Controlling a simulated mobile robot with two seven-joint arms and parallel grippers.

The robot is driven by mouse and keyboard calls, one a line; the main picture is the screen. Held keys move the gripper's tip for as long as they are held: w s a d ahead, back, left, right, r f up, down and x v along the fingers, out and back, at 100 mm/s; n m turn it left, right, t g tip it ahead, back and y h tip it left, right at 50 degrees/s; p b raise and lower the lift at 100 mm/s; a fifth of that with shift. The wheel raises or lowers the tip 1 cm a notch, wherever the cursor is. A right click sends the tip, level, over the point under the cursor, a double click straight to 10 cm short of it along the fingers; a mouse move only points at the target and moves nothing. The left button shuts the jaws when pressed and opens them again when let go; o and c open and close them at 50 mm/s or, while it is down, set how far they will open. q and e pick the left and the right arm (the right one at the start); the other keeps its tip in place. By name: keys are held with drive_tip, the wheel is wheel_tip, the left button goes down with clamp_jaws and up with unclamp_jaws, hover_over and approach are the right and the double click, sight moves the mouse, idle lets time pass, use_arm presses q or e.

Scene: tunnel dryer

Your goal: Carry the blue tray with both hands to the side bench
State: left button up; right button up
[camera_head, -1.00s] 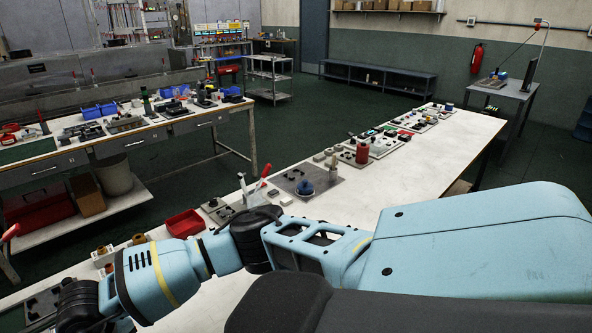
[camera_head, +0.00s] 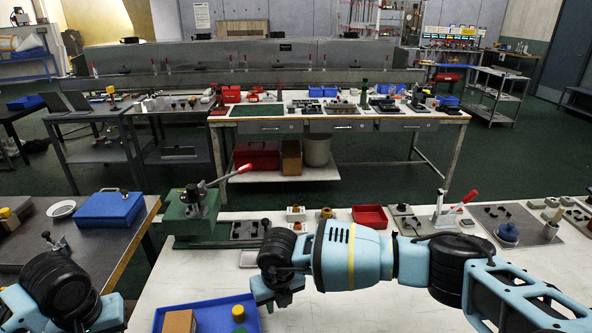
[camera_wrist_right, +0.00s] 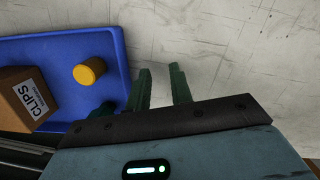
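The blue tray (camera_head: 208,316) lies on the white worktable at the bottom of the head view, its near part cut off. A cardboard box (camera_head: 179,321) marked CLIPS and a yellow cylinder (camera_head: 238,312) are in it. My right gripper (camera_wrist_right: 162,88) is at the tray's right end. In the right wrist view its green fingers stand apart with nothing visible between them, beside the tray's rim (camera_wrist_right: 122,50). My left gripper's body (camera_head: 108,311) shows at the bottom left, left of the tray; its fingers are hidden. A dark-topped bench (camera_head: 80,264) stands at the left, possibly the side bench.
A blue case (camera_head: 109,208) and a white dish (camera_head: 61,209) lie on the dark bench. A gap separates it from the white table (camera_head: 350,295). A green press (camera_head: 190,214) with a red-handled lever and a red bin (camera_head: 370,217) stand behind the tray.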

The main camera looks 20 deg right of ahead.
use_arm(q)
drive_tip(key=shift+s+r, duration=0.15)
drive_tip(key=shift+r, duration=0.85)
drive_tip(key=shift+s+r, duration=0.1)
drive_tip(key=shift+r, duration=0.85)
use_arm(e)
drive_tip(key=shift+r, duration=0.1)
wheel_tip(320, 180, up, 12)
drive_tip(key=s, duration=0.1)
drive_tip(key=shift+s, duration=0.35)
drive_tip(key=shift+f, duration=0.2)
